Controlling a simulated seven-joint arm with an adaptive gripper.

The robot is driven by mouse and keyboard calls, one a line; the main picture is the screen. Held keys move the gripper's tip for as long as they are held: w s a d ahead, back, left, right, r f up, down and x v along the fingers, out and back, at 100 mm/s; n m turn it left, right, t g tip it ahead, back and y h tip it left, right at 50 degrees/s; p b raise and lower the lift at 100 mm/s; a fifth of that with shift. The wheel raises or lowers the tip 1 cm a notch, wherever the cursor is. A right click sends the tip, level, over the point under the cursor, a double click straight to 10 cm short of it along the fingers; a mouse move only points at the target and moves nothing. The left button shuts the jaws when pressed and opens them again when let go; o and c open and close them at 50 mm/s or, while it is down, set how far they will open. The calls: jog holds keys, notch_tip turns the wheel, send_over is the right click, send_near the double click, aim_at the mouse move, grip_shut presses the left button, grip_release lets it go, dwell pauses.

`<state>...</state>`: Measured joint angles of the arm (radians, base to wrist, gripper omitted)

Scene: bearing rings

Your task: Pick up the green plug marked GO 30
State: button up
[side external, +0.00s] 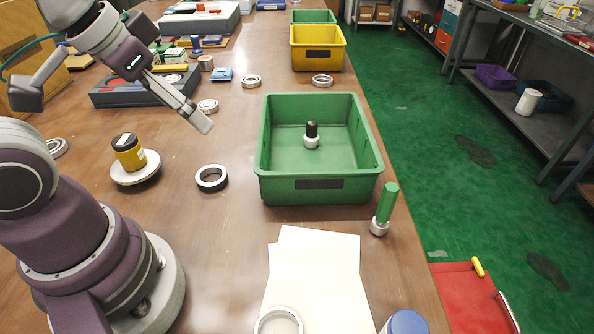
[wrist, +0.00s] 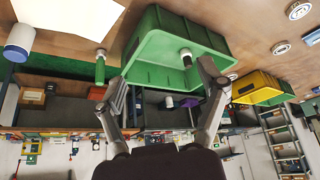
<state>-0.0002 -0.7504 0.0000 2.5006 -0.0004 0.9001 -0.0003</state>
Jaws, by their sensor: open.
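A green plug (side external: 386,204) with a silver-grey base stands upright on the table, just right of the front right corner of the green bin. It also shows in the upside-down wrist view (wrist: 100,68), hanging by its base from the tabletop at the top. No marking is legible on it. My gripper (wrist: 160,72) is open and empty. In the side view it is high at the upper left, one finger (side external: 192,112) pointing down and right, well away from the plug and left of the bin.
A green bin (side external: 318,190) holds a black-topped plug (side external: 312,134). A yellow bin (side external: 318,57) stands behind. A yellow-black plug (side external: 129,152) rests on a pale disc (side external: 136,172). A dark ring (side external: 211,178) lies between. White paper (side external: 318,262) and a blue-topped object (side external: 405,322) are in front. The table's right edge is close to the green plug.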

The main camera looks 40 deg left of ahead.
aim_at(387, 191)
jog(key=shift+c, duration=0.4)
jog(key=c, duration=0.3)
jog(key=w+d+f+n+t+y, duration=0.2)
jog(key=w+d+f+n+y, duration=0.2)
jog(key=w+f, duration=0.4)
jog(key=w+d+f+m+t+h, duration=0.15)
jog(key=d+m+t+h, duration=0.45)
jog(key=d, duration=0.7)
jog(key=x, duration=1)
jog(key=shift+s+d+f, duration=0.1)
jog(key=shift+d, duration=0.05)
